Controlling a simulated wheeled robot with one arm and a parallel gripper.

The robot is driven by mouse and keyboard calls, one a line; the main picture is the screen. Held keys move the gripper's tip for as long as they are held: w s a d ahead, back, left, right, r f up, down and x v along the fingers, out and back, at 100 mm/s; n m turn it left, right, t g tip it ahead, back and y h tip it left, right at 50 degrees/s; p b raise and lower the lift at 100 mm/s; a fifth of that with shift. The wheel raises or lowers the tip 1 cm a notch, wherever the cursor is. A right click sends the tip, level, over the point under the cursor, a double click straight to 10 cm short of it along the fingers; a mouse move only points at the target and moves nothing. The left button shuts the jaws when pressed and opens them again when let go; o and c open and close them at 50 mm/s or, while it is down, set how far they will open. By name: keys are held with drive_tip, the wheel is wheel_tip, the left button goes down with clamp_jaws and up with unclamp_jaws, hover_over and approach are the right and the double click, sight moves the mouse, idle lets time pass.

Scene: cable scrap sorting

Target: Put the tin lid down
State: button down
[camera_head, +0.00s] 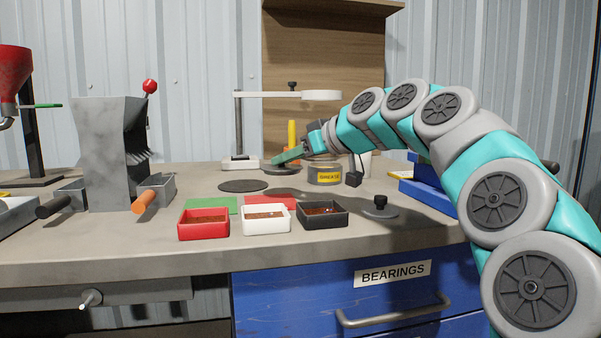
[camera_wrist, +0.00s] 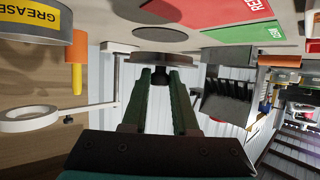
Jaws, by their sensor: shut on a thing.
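The tin lid (camera_wrist: 165,58) is a round dark grey disc with a knob. In the wrist view my gripper (camera_wrist: 165,76) is shut on the knob, with one green finger on each side. In the head view my gripper (camera_head: 280,160) is at the back of the bench, left of the grease tin (camera_head: 325,176). The lid (camera_head: 277,168) shows there as a thin dark edge under the fingertips. I cannot tell whether it touches the bench. The grease tin (camera_wrist: 35,28) has a yellow label and also shows in the wrist view.
A dark round mat (camera_head: 243,186) lies bare left of the tin. Red, white and black trays (camera_head: 204,225) stand at the front. A grey disc with a black knob (camera_head: 380,207) lies at right. A ring lamp stand (camera_head: 239,125) and a yellow-orange upright (camera_head: 292,134) are close behind my gripper.

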hover_over(302, 192)
drive_tip(key=shift+s+f, duration=0.1)
drive_tip(key=shift+f, duration=2)
drive_tip(key=shift+f, duration=0.1)
drive_tip(key=shift+f+b, duration=0.35)
drive_tip(key=shift+b, duration=0.15)
drive_tip(key=shift+f, duration=0.15)
drive_tip(key=c, duration=0.7)
unclamp_jaws()
drive_tip(key=shift+f, duration=0.15)
